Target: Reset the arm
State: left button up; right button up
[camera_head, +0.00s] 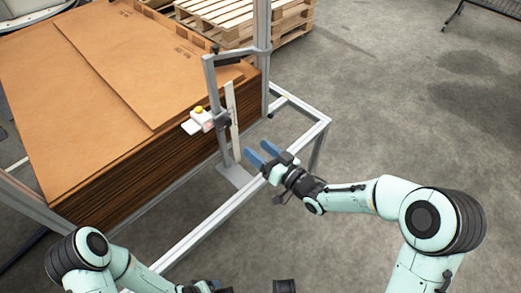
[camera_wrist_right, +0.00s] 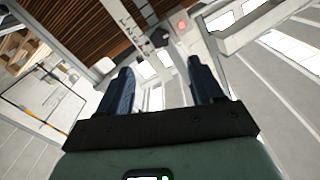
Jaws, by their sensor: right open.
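My right arm reaches in from the right in the head view. Its right gripper (camera_head: 259,153) has blue fingers that are apart with nothing between them. The gripper is beside the grey metal frame (camera_head: 187,243), near a white upright strip (camera_head: 232,122) and apart from the cardboard stack. In the right wrist view the two dark blue fingers (camera_wrist_right: 160,72) are spread and empty. My left arm (camera_head: 125,268) shows at the lower left of the head view; its fingers are cut off by the bottom edge.
A stack of brown cardboard sheets (camera_head: 130,68) stands inside the frame at the left. Wooden pallets (camera_head: 232,20) lie behind. The grey floor (camera_head: 390,110) at the right is clear.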

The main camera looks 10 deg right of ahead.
dwell(0.4)
